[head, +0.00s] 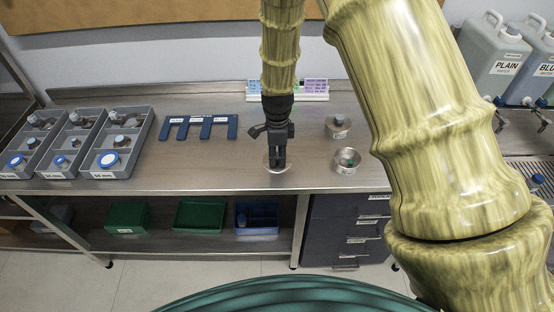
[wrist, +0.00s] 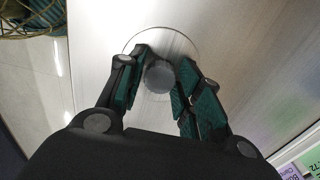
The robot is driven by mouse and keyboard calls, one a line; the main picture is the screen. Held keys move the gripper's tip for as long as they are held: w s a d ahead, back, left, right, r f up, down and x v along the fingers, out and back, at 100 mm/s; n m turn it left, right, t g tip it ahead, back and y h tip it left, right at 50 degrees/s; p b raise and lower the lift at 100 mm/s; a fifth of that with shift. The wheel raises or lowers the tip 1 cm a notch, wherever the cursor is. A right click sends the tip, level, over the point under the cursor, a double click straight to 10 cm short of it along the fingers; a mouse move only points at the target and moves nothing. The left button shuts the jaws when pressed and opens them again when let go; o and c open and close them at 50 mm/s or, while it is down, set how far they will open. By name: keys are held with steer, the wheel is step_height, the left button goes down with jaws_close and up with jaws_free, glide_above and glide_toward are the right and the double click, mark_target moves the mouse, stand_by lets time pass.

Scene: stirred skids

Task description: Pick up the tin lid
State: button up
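The tin lid (wrist: 184,39) is a thin round metal disc with a round grey knob (wrist: 158,78) at its middle. It lies flat on the steel bench, and in the head view its rim shows beneath my gripper (head: 277,165). In the wrist view my gripper (wrist: 161,66) has one finger on each side of the knob, both close to it. Whether the fingers press on the knob or leave a small gap I cannot tell. The fingers hide part of the lid's near side.
A round open tin (head: 346,168) and another metal piece with a knob (head: 338,135) stand to the right. Grey bins (head: 142,128) and a blue slotted rack (head: 232,127) are to the left. The bench's front edge is close to the lid.

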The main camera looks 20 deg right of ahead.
jaws_close()
steer(key=shift+r, duration=0.1)
